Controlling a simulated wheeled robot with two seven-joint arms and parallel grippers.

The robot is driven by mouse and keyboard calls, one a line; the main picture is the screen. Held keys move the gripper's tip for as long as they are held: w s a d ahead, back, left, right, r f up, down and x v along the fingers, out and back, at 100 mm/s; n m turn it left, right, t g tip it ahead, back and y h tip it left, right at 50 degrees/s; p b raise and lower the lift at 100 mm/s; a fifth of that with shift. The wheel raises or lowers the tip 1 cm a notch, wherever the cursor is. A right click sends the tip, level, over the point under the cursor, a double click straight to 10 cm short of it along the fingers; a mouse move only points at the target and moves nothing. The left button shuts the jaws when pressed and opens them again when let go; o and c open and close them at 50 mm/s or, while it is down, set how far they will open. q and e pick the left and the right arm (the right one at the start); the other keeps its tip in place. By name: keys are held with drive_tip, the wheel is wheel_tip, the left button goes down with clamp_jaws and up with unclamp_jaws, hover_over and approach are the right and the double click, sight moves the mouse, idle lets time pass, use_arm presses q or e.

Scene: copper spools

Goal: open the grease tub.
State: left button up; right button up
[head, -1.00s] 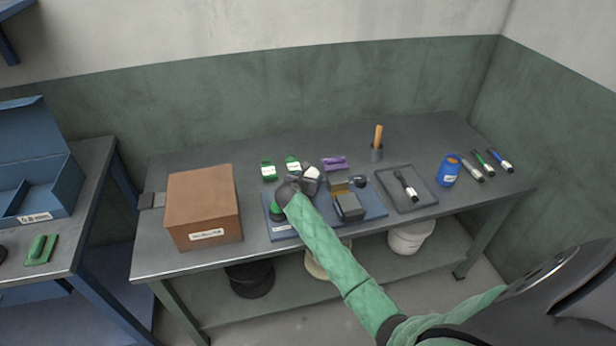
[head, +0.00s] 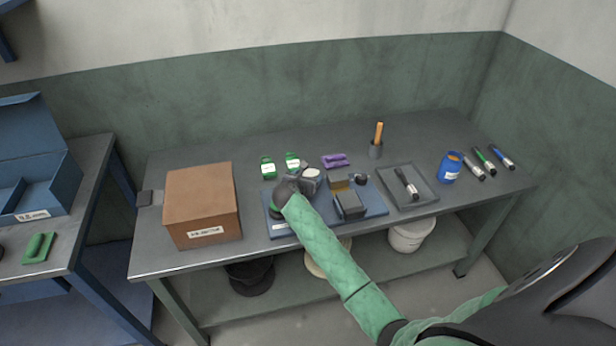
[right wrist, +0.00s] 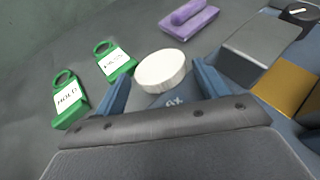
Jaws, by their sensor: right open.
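A round tub with a white lid (head: 310,174) stands at the back left of the blue mat on the workbench; I take it for the grease tub. Its lid (right wrist: 160,70) faces up in the right wrist view, and most of its body is hidden. My right gripper (head: 301,183) is at the tub. In the right wrist view the two blue fingers of this gripper (right wrist: 161,78) are apart, one on each side of the lid's near part. I cannot tell whether they touch it. The lid looks seated. My left gripper is not in view.
The blue mat (head: 378,209) also bears an open grey box (head: 348,203) right of my gripper. Green tags (right wrist: 70,100) and a purple block (right wrist: 189,19) lie behind.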

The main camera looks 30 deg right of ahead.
drive_tip(key=v, duration=0.3)
drive_tip(key=b+v, duration=0.1)
drive_tip(key=v, duration=0.6)
drive_tip(key=shift+r, duration=0.4)
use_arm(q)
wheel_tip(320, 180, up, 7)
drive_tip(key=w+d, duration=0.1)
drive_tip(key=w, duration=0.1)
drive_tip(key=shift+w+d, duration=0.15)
